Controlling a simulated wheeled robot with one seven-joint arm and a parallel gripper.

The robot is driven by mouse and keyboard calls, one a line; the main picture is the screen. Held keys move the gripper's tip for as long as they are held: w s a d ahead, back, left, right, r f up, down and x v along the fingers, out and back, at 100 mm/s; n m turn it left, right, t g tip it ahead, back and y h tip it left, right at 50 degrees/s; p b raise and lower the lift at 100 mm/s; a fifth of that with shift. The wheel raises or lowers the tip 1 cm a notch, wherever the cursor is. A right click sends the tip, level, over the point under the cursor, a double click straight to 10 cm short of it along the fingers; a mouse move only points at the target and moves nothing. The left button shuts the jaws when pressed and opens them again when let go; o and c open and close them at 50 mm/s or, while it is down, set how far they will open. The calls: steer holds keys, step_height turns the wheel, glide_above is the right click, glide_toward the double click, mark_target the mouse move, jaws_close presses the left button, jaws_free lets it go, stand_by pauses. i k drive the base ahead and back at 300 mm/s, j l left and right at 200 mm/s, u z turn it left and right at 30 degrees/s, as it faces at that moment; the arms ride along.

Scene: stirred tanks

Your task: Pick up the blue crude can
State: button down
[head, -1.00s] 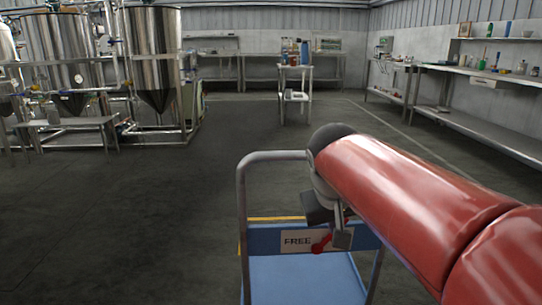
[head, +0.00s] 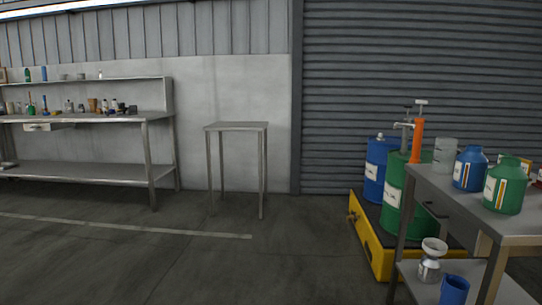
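A blue can (head: 468,172) with a white label stands upright on the metal table (head: 432,180) at the right of the head view. It is probably the crude can, but its label is too small to read. A green can (head: 505,190) of similar shape stands just to its right and nearer. My gripper is out of view, so its state and what it may hold are hidden.
A grey container (head: 445,152) stands behind the blue can. Blue (head: 376,165) and green (head: 392,205) drums stand on a yellow pallet (head: 376,250) beside the table. A small bare table (head: 236,127) stands by the wall. The floor at left and centre is clear.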

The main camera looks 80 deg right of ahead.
mark_target(471, 165)
steer(key=z, duration=4.25)
